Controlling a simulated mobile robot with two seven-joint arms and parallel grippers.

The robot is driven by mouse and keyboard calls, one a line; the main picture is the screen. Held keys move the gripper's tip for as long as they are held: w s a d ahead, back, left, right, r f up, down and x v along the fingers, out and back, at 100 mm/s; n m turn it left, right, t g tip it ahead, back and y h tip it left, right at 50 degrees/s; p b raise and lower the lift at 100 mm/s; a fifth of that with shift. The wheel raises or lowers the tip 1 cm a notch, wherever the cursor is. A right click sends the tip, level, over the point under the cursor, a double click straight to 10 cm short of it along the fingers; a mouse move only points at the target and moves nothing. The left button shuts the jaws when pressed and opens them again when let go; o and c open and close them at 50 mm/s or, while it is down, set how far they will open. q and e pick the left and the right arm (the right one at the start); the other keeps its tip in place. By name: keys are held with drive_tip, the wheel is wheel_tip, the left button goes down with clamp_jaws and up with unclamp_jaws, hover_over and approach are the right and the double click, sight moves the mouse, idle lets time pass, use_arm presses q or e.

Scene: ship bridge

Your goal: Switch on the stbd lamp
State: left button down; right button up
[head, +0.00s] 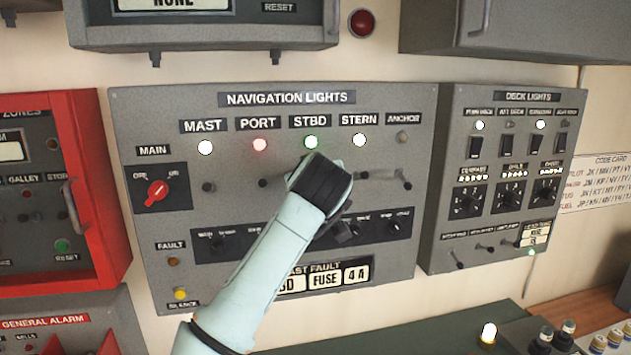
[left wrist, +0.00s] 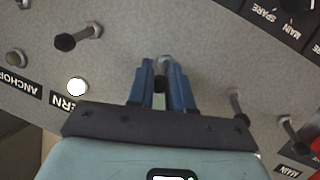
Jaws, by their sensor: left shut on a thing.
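The navigation lights panel (head: 130,240) is grey, with a row of labelled lamps and toggle switches. My right gripper is in neither view.
The MAST (head: 205,147), PORT (head: 260,144) and STERN (head: 359,140) lamps are lit; the ANCHOR lamp (head: 402,137) is dark. Neighbouring toggles stand close on both sides. The main rotary switch (head: 157,191) is at left, the deck lights panel (head: 437,235) at right.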

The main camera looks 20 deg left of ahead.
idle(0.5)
use_arm(q)
drive_tip(key=c, duration=1.3)
unclamp_jaws()
drive_tip(key=shift+a, duration=0.1)
drive_tip(key=v, duration=1.3)
drive_tip(key=shift+s+r, duration=0.1)
drive_tip(key=shift+r, duration=0.1)
